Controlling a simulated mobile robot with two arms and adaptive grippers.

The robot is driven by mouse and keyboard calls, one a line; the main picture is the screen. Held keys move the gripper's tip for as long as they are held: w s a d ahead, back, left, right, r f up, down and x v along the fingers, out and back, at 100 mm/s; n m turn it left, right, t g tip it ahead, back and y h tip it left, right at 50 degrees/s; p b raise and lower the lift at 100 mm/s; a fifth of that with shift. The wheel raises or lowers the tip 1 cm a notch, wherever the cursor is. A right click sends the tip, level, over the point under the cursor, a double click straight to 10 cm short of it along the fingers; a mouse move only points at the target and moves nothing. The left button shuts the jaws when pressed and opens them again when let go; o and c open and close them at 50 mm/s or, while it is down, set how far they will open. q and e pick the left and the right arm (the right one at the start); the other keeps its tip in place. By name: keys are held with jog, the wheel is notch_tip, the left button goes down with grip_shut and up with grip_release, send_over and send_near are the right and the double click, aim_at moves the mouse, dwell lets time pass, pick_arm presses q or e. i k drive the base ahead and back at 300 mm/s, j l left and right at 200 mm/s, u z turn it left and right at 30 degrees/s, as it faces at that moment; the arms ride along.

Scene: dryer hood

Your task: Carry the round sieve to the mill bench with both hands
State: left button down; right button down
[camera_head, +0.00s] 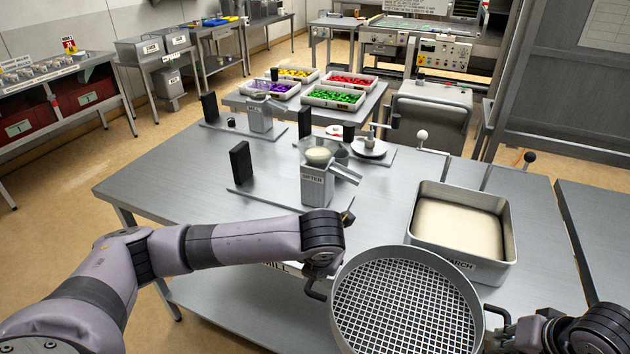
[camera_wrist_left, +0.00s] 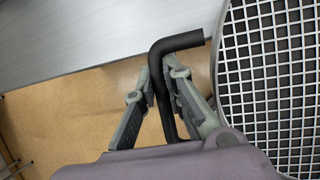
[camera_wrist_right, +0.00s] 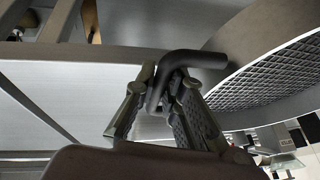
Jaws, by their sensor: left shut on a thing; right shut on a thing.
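The round sieve (camera_head: 405,305), a grey rim with white mesh, is at the bottom of the head view, just in front of the bench. My left gripper (camera_head: 320,280) is shut on the black handle (camera_wrist_left: 165,85) at its left side. My right gripper (camera_head: 500,328) is shut on the handle (camera_wrist_right: 185,62) at its right side, partly hidden by my arm. The sieve looks about level. The left wrist view shows floor below its left handle. The metal bench (camera_head: 180,180) lies behind, its front label mostly hidden but ending in "ILL".
A sifter (camera_head: 318,185) stands mid-bench. A tray of pale powder (camera_head: 460,265), its label partly hidden, stands behind the sieve. A black upright block (camera_head: 241,162) is left of the sifter. The bench's left front top is clear. Colored-content trays (camera_head: 335,97) stand farther back.

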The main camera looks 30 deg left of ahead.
aim_at(175, 172)
jog(key=j, duration=1.5)
jog(key=i+j, duration=0.1)
jog(key=j, duration=1.45)
jog(key=i+j, duration=0.1)
jog(key=j, duration=0.2)
jog(key=i+j, duration=0.15)
jog(key=j, duration=0.2)
jog(key=i+j, duration=0.1)
jog(key=j, duration=0.2)
jog(key=i+j, duration=0.1)
jog(key=j, duration=0.25)
